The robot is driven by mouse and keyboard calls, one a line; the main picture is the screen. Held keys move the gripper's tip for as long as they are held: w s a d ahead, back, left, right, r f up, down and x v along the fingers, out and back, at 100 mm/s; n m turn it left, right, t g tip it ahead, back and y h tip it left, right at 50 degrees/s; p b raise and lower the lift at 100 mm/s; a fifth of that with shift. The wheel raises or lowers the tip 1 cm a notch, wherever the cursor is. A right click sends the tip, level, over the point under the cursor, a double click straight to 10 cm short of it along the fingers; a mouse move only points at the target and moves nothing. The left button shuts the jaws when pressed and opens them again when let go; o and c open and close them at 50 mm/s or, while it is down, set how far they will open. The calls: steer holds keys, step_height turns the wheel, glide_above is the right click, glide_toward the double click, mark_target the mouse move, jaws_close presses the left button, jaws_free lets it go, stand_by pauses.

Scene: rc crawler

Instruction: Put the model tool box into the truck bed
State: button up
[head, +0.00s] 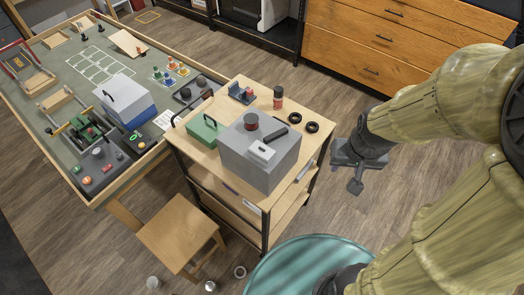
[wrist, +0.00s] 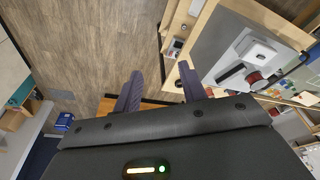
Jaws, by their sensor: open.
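A small pale box with a raised top (head: 262,151), perhaps the model tool box, sits on a large grey case (head: 270,168) on the wooden cart. It also shows in the wrist view (wrist: 255,55), beside a dark cylinder and a red-and-black round item. A larger green box with a handle (head: 204,132) stands left of the grey case. A small green vehicle-like model (head: 86,131) is on the long table; I cannot make out its bed clearly. My gripper (head: 351,174) is open and empty over the floor, right of the cart; its fingers (wrist: 159,88) are spread apart.
A spray can (head: 278,98) and two black rings (head: 304,122) stand on the cart (head: 311,138). A blue-and-white box (head: 125,100) and several small items are on the long table. A wooden stool (head: 181,232) stands in front. Floor right of the cart is clear.

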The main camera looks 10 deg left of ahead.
steer(key=o, duration=0.3)
steer(key=shift+w+a, duration=0.1)
steer(key=shift+w, duration=0.1)
steer(key=o, duration=0.7)
steer(key=w+a, duration=0.2)
steer(key=shift+w+r+m+b, duration=0.2)
steer(key=shift+w+m+b, duration=0.1)
steer(key=shift+m+b, duration=0.1)
steer(key=shift+o, duration=0.2)
step_height(320, 180, up, 4)
steer(key=m+g+b, duration=0.3)
steer(key=m, duration=0.2)
glide_above(265, 147)
steer(key=shift+r, duration=0.15)
steer(key=shift+a+p, duration=0.1)
steer(key=shift+p, duration=0.2)
step_height(265, 147, down, 12)
steer(key=p, duration=0.2)
steer(key=shift+p, duration=0.4)
